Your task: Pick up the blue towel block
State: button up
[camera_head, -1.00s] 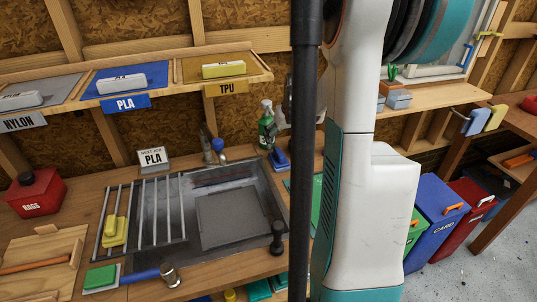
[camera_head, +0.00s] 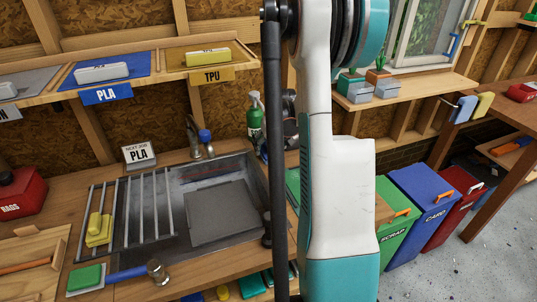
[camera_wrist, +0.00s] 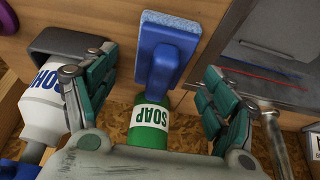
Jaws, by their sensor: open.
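A blue towel-like block (camera_head: 463,109) hangs beside a yellow one (camera_head: 482,106) at the edge of the right-hand bench. In the wrist view, a different-looking blue block with a handle (camera_wrist: 163,62) and a pale rim stands in front of a green SOAP bottle (camera_wrist: 148,127). My gripper (camera_wrist: 160,66) is open, with one finger on each side of that handled block and visible space on both sides. Whether the handled block lies at fingertip depth I cannot tell. In the head view my arm hides the gripper and the handled block.
A white bottle (camera_wrist: 42,115) is close to my left finger in the wrist view. The sink (camera_head: 225,210) and its drying rack (camera_head: 130,215) lie left of my arm. A green SCRAP bin (camera_head: 398,232), a blue CARD bin (camera_head: 428,215) and a red bin (camera_head: 458,215) stand right.

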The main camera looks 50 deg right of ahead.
aim_at(269, 145)
jog(key=b+x, duration=0.1)
jog(key=x, duration=0.2)
jog(key=shift+w+f, duration=0.15)
jog(key=shift+f, duration=0.05)
jog(key=c, duration=1.2)
jog(key=shift+r, duration=0.15)
jog(key=shift+c, duration=0.3)
notch_tip(269, 145, up, 10)
jog(key=p, duration=0.3)
